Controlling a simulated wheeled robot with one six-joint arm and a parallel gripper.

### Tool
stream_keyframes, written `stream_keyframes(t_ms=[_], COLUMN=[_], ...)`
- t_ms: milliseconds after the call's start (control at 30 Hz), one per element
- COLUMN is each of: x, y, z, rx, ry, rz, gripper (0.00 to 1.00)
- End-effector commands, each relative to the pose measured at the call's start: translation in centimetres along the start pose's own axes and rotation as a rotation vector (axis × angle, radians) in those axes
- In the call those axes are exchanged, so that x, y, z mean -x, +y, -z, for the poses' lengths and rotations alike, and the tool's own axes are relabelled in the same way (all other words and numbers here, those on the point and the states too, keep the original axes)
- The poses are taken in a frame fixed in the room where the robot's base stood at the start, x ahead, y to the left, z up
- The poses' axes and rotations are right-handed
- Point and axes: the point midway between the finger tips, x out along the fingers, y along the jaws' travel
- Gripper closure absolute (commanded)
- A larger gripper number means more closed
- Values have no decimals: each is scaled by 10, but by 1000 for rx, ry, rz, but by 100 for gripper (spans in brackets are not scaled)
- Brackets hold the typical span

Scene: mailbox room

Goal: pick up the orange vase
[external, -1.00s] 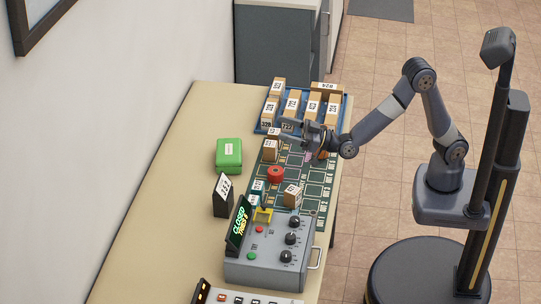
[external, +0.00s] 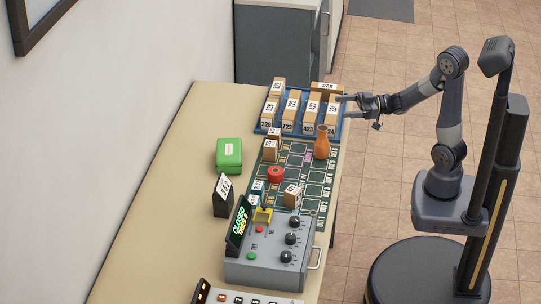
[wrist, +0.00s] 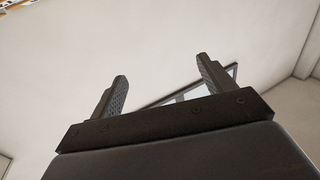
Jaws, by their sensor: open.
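The orange vase (external: 322,146) stands upright on the green marked board (external: 297,168), near its right edge, in the external view. My gripper (external: 341,106) is above and slightly right of the vase in the picture, apart from it, with its fingers pointing left. In the wrist view the two fingers (wrist: 163,85) are spread with nothing between them. The wrist view shows mostly pale wall and not the vase.
A blue tray (external: 262,128) of numbered boxes stands behind the vase. On the board are a red round object (external: 276,174) and several small boxes. A grey control box (external: 270,250) stands in front. A green box (external: 229,154) sits left on the table (external: 165,200).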

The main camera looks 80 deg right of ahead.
Motion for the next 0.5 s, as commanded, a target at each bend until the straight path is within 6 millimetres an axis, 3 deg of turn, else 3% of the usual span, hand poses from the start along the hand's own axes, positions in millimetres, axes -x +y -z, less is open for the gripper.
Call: stream_keyframes(t_ms=[100,500], x=[24,25], y=[-1,-5], z=[-13,-85], rx=[-30,-41], ry=[-49,-54], rz=[1,10], gripper=[23,23])
